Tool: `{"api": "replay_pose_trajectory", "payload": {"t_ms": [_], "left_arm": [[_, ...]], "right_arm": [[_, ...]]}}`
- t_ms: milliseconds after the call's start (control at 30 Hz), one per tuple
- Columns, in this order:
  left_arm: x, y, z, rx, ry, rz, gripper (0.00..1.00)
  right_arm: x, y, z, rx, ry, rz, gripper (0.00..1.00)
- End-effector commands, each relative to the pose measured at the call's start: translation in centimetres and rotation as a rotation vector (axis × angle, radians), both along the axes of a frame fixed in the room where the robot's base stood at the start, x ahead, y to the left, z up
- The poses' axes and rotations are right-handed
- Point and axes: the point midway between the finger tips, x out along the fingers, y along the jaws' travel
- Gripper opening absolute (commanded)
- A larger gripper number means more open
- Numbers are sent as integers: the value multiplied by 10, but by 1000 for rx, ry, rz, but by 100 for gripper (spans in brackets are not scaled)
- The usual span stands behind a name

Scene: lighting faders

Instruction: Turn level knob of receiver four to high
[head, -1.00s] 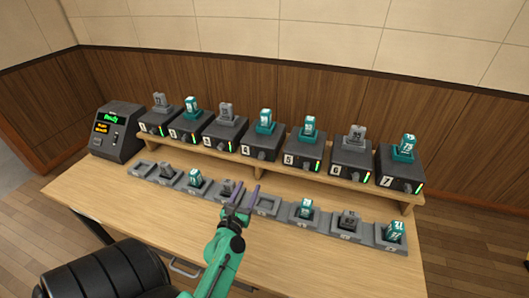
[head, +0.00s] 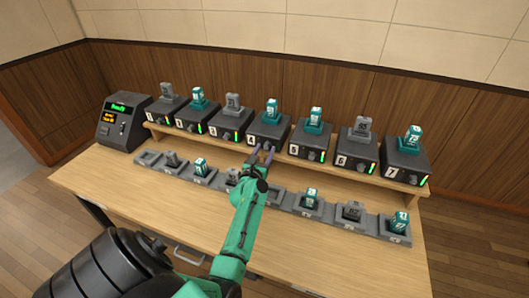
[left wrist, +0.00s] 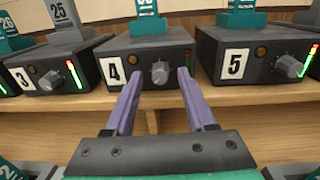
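Receiver four (head: 268,128) is a dark box on the raised shelf with a teal handset upright in its top. In the left wrist view its "4" label (left wrist: 113,71) and grey level knob (left wrist: 160,72) show, the knob's light mark pointing about upward. In the left wrist view the gripper (left wrist: 158,78) is roughly centred on the knob. My right gripper is out of view.
Receiver three (left wrist: 55,68) and receiver five (left wrist: 262,68) stand close on either side, with lit meters. The wooden shelf edge (left wrist: 75,104) runs below the boxes. A row of grey cradles, some with handsets (head: 311,198), lies on the desk in front. A console (head: 120,122) stands at left.

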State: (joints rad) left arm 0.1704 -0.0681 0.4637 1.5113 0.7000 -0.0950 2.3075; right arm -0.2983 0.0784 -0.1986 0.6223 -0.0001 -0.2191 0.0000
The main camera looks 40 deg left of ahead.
Motion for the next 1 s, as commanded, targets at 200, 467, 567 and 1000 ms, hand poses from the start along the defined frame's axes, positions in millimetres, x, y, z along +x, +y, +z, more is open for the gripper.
{"api": "replay_pose_trajectory", "payload": {"t_ms": [200,467,567,1000], "left_arm": [[0,0,0,0,0,0,0],[0,0,0,19,6,0,0],[0,0,0,45,15,0,0],[0,0,-2,339,118,0,0]], "right_arm": [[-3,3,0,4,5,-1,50],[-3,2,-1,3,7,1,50],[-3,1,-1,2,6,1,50],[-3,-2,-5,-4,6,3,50]]}}
